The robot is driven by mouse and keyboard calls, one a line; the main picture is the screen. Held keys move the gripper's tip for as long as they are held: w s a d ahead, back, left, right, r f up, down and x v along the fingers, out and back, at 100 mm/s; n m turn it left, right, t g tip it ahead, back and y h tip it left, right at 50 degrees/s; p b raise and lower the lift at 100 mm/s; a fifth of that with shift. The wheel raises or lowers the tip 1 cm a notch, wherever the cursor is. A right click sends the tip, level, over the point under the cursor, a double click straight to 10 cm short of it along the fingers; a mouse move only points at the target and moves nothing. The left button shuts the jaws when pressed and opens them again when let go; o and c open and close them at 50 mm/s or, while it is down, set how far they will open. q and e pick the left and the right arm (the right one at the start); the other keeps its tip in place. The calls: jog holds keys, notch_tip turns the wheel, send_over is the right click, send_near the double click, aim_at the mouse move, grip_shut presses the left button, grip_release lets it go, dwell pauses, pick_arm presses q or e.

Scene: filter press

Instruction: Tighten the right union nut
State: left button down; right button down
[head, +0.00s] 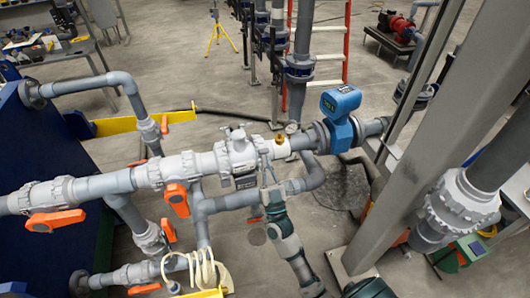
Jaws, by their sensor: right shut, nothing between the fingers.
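A thick grey pipe run crosses the view, with a ribbed grey valve body (240,153) at its middle. Ribbed union nuts sit along this run, one of them (155,173) left of the valve. I cannot tell for certain which one is the right union nut. My right gripper (268,178) comes up from the bottom centre. It is shut and empty, just below and right of the valve body, in front of the lower pipe branch. Whether it touches the pipe cannot be told. My left gripper does not show.
A blue flow meter (341,103) stands on the pipe at right. Orange valve handles (176,199) hang below the run. A grey steel column (405,150) and a large pipe union (460,207) block the right side. A coiled cream hose (205,268) hangs at the bottom.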

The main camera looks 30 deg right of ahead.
jog(key=shift+s+d+r, duration=0.1)
jog(key=shift+s+r, duration=0.05)
jog(key=shift+r, duration=0.65)
jog(key=s+a+f+b, duration=0.1)
jog(key=s+f+b, duration=0.3)
jog(key=f, duration=0.3)
jog(key=shift+a+f+y, duration=0.25)
jog(key=shift+f+y, duration=0.05)
